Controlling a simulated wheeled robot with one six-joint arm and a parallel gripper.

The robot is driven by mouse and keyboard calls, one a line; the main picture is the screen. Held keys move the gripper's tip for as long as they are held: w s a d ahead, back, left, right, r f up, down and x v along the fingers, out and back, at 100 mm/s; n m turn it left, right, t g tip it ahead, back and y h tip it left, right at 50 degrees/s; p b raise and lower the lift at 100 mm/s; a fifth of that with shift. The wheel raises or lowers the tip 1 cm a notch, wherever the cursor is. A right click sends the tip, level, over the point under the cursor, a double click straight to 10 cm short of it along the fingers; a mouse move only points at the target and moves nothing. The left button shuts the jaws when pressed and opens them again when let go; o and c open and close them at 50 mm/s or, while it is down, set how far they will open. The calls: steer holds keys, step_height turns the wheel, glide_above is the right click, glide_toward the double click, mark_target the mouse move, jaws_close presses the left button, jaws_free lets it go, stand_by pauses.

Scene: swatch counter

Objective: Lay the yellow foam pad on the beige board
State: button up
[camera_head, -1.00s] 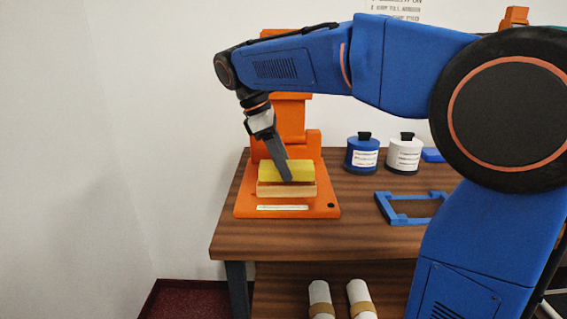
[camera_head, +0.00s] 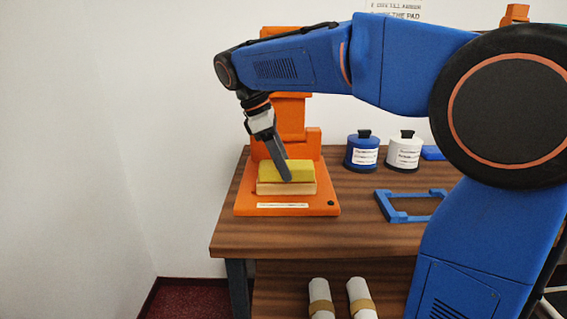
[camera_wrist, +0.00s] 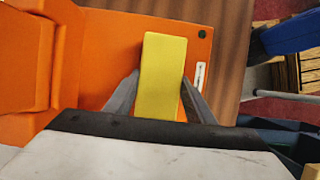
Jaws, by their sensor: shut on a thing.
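The yellow foam pad (camera_head: 287,170) is above the beige board (camera_head: 300,188) on the orange stand (camera_head: 325,203). In the head view the pad's underside looks to be at the board's top, but I cannot tell whether it rests fully on it. My gripper (camera_head: 285,177) is shut on the pad. In the wrist view the pad (camera_wrist: 162,75) lies between the two fingers of my gripper (camera_wrist: 160,100), lengthwise away from me. The board is hidden there beneath the pad.
An upright orange column (camera_head: 291,120) stands just behind the board. To the right are a blue canister (camera_head: 362,154), a white canister (camera_head: 404,154) and a blue frame (camera_head: 410,217) on the wooden table (camera_head: 350,235). White rolls (camera_head: 319,298) lie on the lower shelf.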

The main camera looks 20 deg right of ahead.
steer(key=shift+f, duration=0.15)
steer(key=o, duration=1.1)
